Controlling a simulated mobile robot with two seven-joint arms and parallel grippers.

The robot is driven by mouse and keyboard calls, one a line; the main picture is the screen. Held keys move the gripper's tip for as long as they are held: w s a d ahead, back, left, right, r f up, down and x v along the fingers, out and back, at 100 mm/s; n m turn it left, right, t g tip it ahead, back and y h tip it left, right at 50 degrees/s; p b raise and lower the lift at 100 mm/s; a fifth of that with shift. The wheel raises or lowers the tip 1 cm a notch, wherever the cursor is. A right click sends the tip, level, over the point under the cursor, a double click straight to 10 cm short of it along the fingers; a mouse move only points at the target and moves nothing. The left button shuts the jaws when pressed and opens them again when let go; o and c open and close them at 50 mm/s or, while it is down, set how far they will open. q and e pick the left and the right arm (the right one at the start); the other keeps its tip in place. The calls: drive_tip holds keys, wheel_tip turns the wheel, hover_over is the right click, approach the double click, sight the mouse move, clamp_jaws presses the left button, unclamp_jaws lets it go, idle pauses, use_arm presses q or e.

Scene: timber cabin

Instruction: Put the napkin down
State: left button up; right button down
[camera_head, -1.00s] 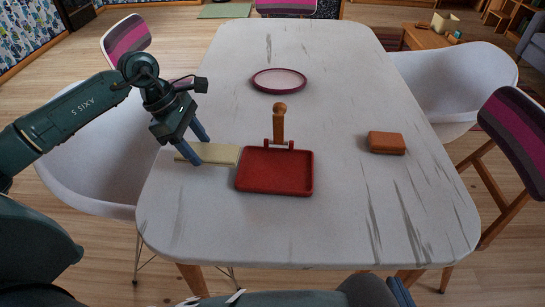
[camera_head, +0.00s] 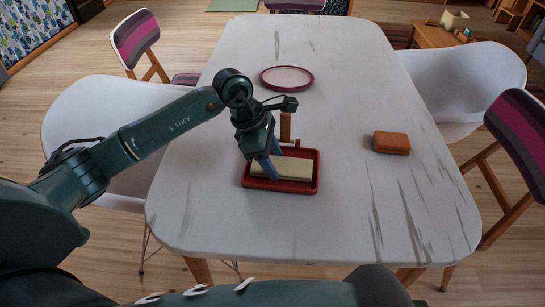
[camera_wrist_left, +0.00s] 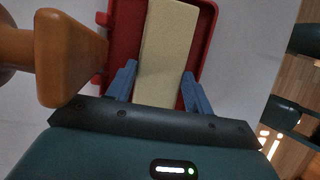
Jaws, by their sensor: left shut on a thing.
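The napkin (camera_head: 296,169) is a folded cream rectangle. It is over the red tray (camera_head: 250,182), inside its rim as seen from the head; I cannot tell whether it touches the tray floor. My left gripper (camera_head: 272,170) is shut on the napkin near its left part. In the left wrist view the napkin (camera_wrist_left: 162,50) runs between the blue fingers (camera_wrist_left: 158,90), with the red tray (camera_wrist_left: 205,30) around and behind it. My right gripper is not in view.
A brown wooden handle (camera_head: 285,126) stands at the tray's back edge, close behind my gripper, and looms large in the left wrist view (camera_wrist_left: 65,60). A plate (camera_head: 287,78) lies further back. A brown box (camera_head: 391,142) lies at right. The front of the table (camera_head: 330,225) is clear.

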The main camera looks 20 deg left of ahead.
use_arm(q)
drive_tip(key=shift+f, duration=0.15)
drive_tip(key=shift+f, duration=0.15)
drive_tip(key=o, duration=0.8)
drive_tip(key=shift+c, duration=0.2)
drive_tip(key=w+v, duration=0.1)
drive_tip(key=v, duration=1.1)
drive_tip(key=shift+s, duration=0.45)
